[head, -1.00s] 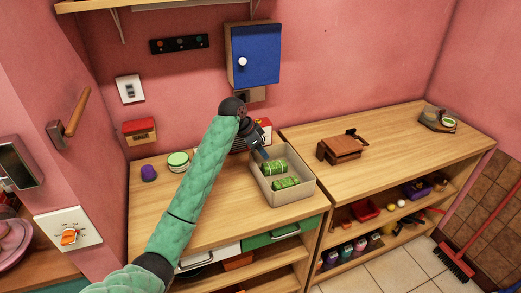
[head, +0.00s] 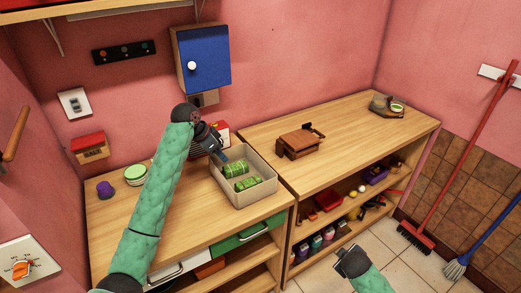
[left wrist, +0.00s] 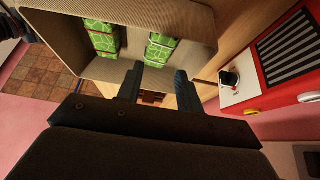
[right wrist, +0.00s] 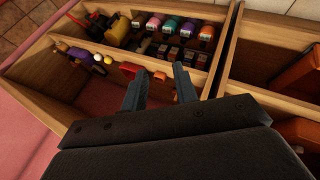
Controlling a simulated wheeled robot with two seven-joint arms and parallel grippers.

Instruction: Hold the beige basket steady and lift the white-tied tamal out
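The beige basket (head: 243,199) stands on the wooden counter. Two green wrapped tamales lie side by side in it: a back one (head: 235,169) and a front one (head: 242,184). Both also show in the left wrist view (left wrist: 102,40) (left wrist: 161,48). My left gripper (head: 222,157) is at the basket's back-left rim. In the left wrist view its fingers (left wrist: 158,88) are apart near the basket wall; I cannot tell whether they touch it. My right gripper (head: 350,260) is open and empty (right wrist: 160,88), low in front of the shelves, away from the basket.
A red-and-white box (head: 220,130) stands behind the basket. A green-lidded jar (head: 136,174) and purple item (head: 105,190) are to the left. A brown wooden box (head: 299,142) is to the right. Open shelves (head: 325,240) hold small bottles. A broom (head: 414,237) leans at right.

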